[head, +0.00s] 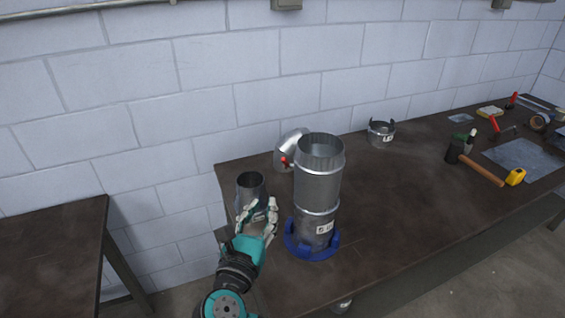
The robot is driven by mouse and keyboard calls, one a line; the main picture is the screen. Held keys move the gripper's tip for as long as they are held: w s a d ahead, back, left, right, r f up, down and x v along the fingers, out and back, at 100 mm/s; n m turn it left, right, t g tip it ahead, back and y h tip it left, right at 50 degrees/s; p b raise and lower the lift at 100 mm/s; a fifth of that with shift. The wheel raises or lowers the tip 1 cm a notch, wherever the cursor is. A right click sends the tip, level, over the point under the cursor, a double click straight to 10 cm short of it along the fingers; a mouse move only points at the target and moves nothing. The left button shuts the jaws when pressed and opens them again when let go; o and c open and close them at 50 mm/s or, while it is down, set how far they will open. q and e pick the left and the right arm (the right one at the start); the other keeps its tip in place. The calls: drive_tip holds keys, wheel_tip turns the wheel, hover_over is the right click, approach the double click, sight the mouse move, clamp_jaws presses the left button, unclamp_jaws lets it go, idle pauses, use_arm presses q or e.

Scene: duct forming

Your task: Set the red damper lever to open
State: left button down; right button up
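A small red knob (285,160), which looks like the end of the damper lever, shows just left of the tall duct; its shaft is too small to make out. A tall round metal duct (318,182) stands upright in a blue ring holder (313,246) on the dark bench. My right gripper (264,204) is left of the tall duct, in front of a short open metal duct piece (251,186). Its fingers look apart, with nothing clearly held; whether they touch the short piece I cannot tell. It is apart from the red knob. My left gripper is not in view.
A metal elbow (292,146) sits behind the tall duct. A short collar (381,134) stands further back on the bench (415,205). A hammer (481,171), a yellow tape measure (515,177) and other tools lie at the right. The bench middle is clear.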

sight(284, 162)
drive_tip(key=p+x, duration=0.4)
drive_tip(key=x, duration=1.2)
drive_tip(key=shift+s+d, duration=0.1)
drive_tip(key=shift+d, duration=0.05)
drive_tip(key=shift+w+d+f+p, duration=0.1)
drive_tip(key=shift+w+d+p, duration=0.15)
drive_tip(key=shift+w, duration=0.3)
clamp_jaws()
drive_tip(key=shift+a, duration=0.1)
